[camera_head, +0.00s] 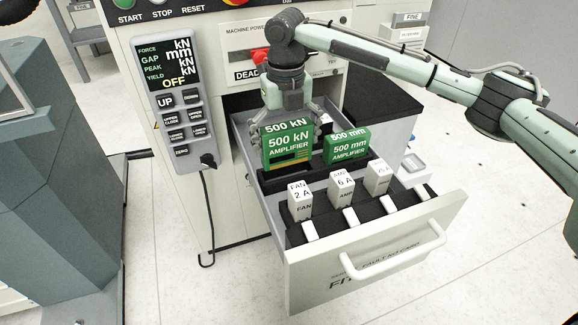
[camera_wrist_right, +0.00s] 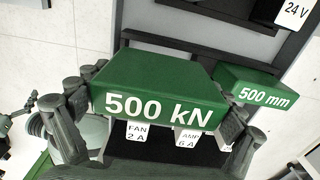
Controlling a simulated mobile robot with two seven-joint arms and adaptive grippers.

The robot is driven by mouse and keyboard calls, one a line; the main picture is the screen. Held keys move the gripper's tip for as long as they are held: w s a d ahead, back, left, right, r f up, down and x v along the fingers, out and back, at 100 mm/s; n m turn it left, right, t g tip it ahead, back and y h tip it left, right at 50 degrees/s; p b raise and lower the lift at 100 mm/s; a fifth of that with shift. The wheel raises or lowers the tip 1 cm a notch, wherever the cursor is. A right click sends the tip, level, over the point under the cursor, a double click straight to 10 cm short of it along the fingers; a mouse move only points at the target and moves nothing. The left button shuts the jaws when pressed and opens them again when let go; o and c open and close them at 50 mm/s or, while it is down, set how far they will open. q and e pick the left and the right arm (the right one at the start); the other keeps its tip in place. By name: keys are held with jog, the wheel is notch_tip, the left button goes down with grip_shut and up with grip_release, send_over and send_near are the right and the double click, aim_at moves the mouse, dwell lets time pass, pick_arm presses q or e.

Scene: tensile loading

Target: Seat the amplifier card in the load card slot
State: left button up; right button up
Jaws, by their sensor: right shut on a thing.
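The green amplifier card labelled 500 kN (camera_head: 287,147) is upright over the left part of the black card rack (camera_head: 268,184) in the open drawer. A gold strip shows along its lower edge, just above the rack; I cannot tell whether that edge touches the slot, which the card hides. My right gripper (camera_head: 291,117) is shut on the card from above, a finger at each end. The right wrist view shows the card's top (camera_wrist_right: 158,92) between the fingers. A second green card, 500 mm (camera_head: 347,146), stands to the right. My left gripper is not in view.
White fuse blocks FAN 2 A (camera_head: 299,200) and 6 A (camera_head: 341,188), with another beside them, stand in front of the cards. The drawer front has a white handle (camera_head: 395,255). A control pendant (camera_head: 175,100) hangs left of the drawer opening.

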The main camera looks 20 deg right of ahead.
aim_at(286, 125)
jog(key=shift+f, duration=0.95)
notch_tip(286, 125, down, 4)
jog(key=shift+r, duration=0.1)
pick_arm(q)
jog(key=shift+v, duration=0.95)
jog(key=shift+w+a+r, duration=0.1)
pick_arm(e)
jog(key=shift+f, duration=0.2)
jog(key=o, duration=0.9)
jog(key=shift+f, duration=0.1)
jog(key=shift+o, duration=0.4)
jog(key=shift+r, duration=2.3)
notch_tip(286, 125, up, 6)
jog(key=shift+r, duration=0.15)
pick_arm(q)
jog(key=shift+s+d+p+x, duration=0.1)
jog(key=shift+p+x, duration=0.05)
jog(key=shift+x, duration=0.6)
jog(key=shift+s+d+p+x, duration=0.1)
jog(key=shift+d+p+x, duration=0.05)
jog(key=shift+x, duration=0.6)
pick_arm(e)
jog(key=shift+r, duration=0.7)
